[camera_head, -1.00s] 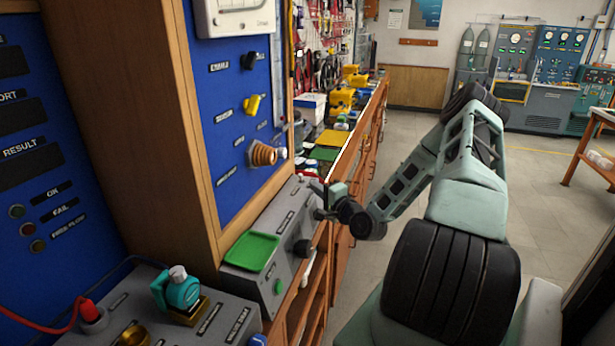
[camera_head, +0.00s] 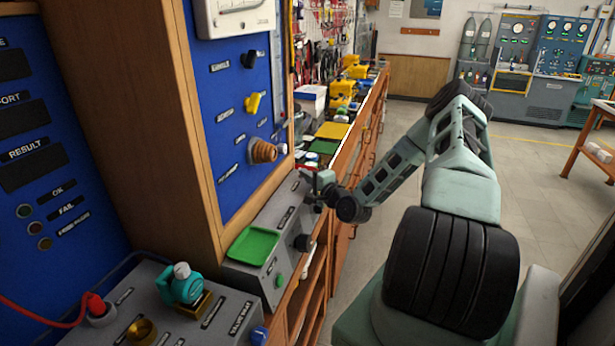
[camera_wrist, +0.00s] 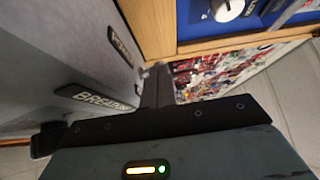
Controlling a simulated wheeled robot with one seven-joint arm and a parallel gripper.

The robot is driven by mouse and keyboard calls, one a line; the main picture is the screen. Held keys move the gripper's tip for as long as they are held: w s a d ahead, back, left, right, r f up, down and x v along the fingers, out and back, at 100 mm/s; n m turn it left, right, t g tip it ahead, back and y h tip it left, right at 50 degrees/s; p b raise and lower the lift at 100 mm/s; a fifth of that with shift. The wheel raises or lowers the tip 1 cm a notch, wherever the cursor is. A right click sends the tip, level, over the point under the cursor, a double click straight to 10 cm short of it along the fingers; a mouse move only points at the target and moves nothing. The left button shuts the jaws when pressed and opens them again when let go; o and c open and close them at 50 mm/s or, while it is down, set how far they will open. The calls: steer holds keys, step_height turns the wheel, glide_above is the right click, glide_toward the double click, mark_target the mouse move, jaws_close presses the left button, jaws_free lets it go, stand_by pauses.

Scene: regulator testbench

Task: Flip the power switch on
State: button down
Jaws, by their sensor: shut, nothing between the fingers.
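My gripper (camera_head: 312,186) is at the far end of the sloped grey console (camera_head: 268,222), close to its upper face. In the wrist view the fingers (camera_wrist: 156,84) are together and empty, pointing along the console face toward the wooden frame. A black label (camera_wrist: 122,46) that seems to read POWER is just left of the fingers, and a label starting BREATHIN (camera_wrist: 95,97) is nearer. The power switch itself is not clearly seen; the fingers or arm may hide it. Whether the fingertips touch anything cannot be told.
A green tray (camera_head: 253,244) lies on the console's near end. The blue panel (camera_head: 225,130) rises behind, with a yellow valve handle (camera_head: 254,102). Open floor (camera_head: 560,180) lies to the right.

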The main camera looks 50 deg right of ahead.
steer(key=shift+d+r+m+g+p, duration=0.25)
steer(key=shift+m+g+p, duration=0.15)
steer(key=shift+m, duration=0.1)
steer(key=shift+w+d+r+m+g+y+p, duration=0.2)
steer(key=shift+d+r+m+g+y+p, duration=0.2)
steer(key=shift+m+g+p, duration=0.4)
steer(key=shift+w+d+r+m+g+y+p, duration=0.15)
steer(key=shift+d+m+g+y, duration=0.1)
steer(key=shift+m, duration=0.25)
steer(key=shift+w+d+r+m+g+y+p, duration=0.15)
steer(key=shift+m+g, duration=0.1)
steer(key=shift+m, duration=0.25)
steer(key=shift+s+a+f, duration=0.1)
steer(key=shift+f, duration=0.15)
